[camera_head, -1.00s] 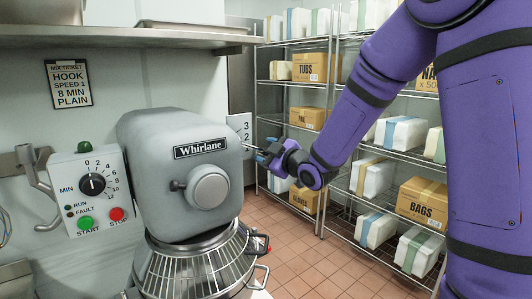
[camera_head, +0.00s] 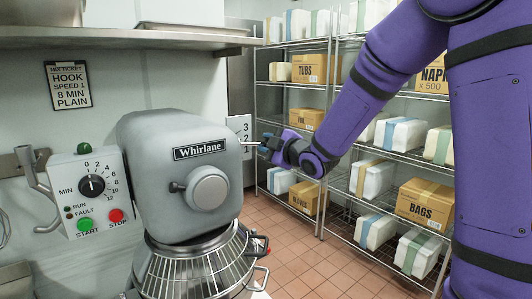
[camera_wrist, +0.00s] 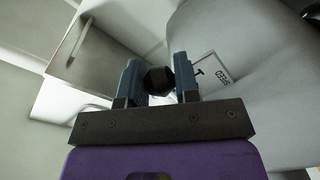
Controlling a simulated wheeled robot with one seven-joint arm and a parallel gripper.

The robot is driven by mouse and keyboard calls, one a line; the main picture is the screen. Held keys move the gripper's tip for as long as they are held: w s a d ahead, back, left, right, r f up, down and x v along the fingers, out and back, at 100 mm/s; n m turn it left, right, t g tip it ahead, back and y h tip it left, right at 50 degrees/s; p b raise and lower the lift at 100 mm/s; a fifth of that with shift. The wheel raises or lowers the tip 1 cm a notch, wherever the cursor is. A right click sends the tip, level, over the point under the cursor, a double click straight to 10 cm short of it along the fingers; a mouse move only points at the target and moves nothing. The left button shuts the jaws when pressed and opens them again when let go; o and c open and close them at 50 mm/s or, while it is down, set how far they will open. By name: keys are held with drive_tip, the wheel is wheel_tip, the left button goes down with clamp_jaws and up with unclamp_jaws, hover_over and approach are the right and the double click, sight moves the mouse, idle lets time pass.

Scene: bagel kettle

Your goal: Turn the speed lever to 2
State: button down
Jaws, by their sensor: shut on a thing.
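The grey Whirlane mixer (camera_head: 150,135) has a speed plate (camera_head: 240,127) on its right side, with 3 and 2 visible. The thin speed lever (camera_head: 250,143) sticks out to the right, roughly level, close below the 2. My gripper (camera_head: 264,146) is at the lever's outer end. In the wrist view, my gripper's blue fingers (camera_wrist: 158,82) are shut on the lever's black knob (camera_wrist: 158,76), one on each side. The speed plate (camera_wrist: 210,70) shows beside them, partly hidden by a finger. The lower plate marks are hidden in the head view.
The control box (camera_head: 89,190) with dial and start and stop buttons is left of the mixer. The wire bowl guard (camera_head: 195,265) is below the mixer head. Wire shelves with boxes (camera_head: 424,203) stand behind my arm. A steel shelf (camera_head: 120,37) runs above the mixer.

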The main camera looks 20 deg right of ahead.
drive_tip(key=shift+d+r+n, duration=0.1)
drive_tip(key=shift+r+n, duration=0.9)
drive_tip(key=c, duration=0.8)
unclamp_jaws()
drive_tip(key=shift+c, duration=0.2)
drive_tip(key=v, duration=1)
drive_tip(key=shift+s+d, duration=0.2)
drive_tip(key=shift+s, duration=0.15)
drive_tip(key=shift+r, duration=0.15)
